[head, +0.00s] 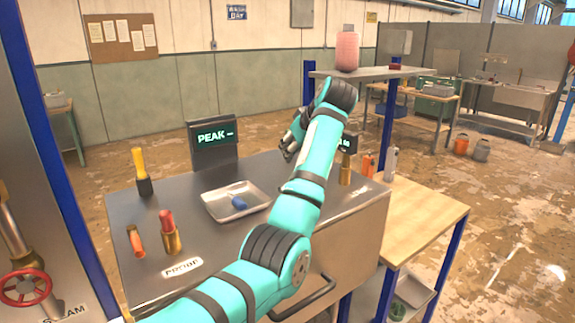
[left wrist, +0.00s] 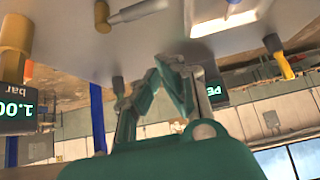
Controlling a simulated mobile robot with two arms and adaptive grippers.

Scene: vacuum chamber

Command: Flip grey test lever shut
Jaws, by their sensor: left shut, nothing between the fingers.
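A lever with a grey cylindrical handle (left wrist: 140,10) and a brass-coloured pivot (left wrist: 102,14) shows at the top of the left wrist view. Its handle points sideways from the pivot. I cannot make it out in the head view, where my arm covers part of the bench. My left gripper (head: 294,136) is over the back of the bench, to the right of the PEAK display. In the left wrist view its fingertips (left wrist: 166,70) are together and empty, apart from the grey handle. My right gripper is in neither view.
The metal bench (head: 105,205) carries a yellow-handled lever (head: 141,172), a red-handled one (head: 169,232), an orange-and-black piece (head: 135,240) and a tray (head: 215,207) with a blue object. The PEAK display (head: 213,143) stands at the back. A brass post (head: 345,170) stands right of my arm.

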